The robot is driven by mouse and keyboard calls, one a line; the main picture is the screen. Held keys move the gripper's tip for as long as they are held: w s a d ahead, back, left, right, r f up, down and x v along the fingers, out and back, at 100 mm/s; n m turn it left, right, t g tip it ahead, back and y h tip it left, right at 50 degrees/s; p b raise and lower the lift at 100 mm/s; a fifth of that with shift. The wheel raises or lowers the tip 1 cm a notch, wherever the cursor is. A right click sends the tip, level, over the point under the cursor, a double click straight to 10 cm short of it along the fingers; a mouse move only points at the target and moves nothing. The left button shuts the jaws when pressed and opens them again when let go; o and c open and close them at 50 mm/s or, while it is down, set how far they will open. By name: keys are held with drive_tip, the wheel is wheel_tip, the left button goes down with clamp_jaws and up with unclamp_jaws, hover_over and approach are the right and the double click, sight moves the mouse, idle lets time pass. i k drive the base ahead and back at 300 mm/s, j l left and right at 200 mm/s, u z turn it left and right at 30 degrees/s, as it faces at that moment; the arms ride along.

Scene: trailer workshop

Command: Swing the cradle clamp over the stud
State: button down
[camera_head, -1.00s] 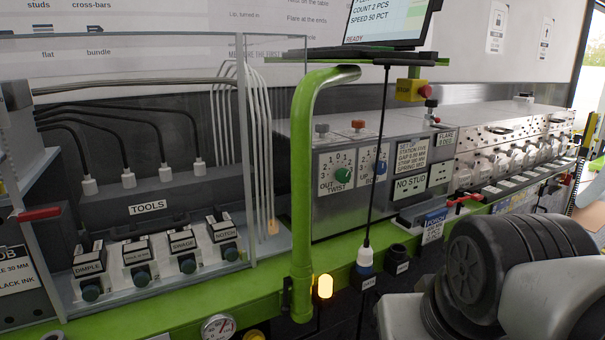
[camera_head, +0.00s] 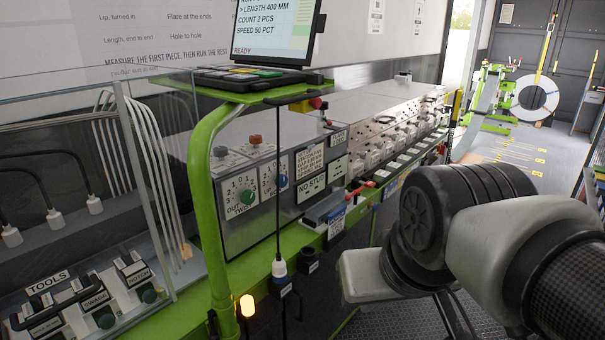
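A small red-handled clamp (camera_head: 362,187) sits at the machine's front edge, right of the "NO STUD" sign (camera_head: 312,186). It is small in view, and I cannot tell if it is the cradle clamp or how it is swung. I cannot make out a stud. A grey cradle-like block (camera_head: 325,208) lies below the sign, near a blue label. My arm fills the lower right, its dark joint in front of the machine's near side. My gripper is not in view.
A green post (camera_head: 203,200) carries a screen reading "READY" (camera_head: 275,30) on a shelf. A cable hangs from it to the green rail. A lit amber lamp (camera_head: 247,306) stands low. A clear guard (camera_head: 145,190) encloses tools at left. An aisle with yellow floor marks (camera_head: 505,155) opens at right.

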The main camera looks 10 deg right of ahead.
sight(348, 198)
drive_tip(key=z, duration=0.35)
drive_tip(key=i+l, duration=1.05)
drive_tip(key=l, duration=0.15)
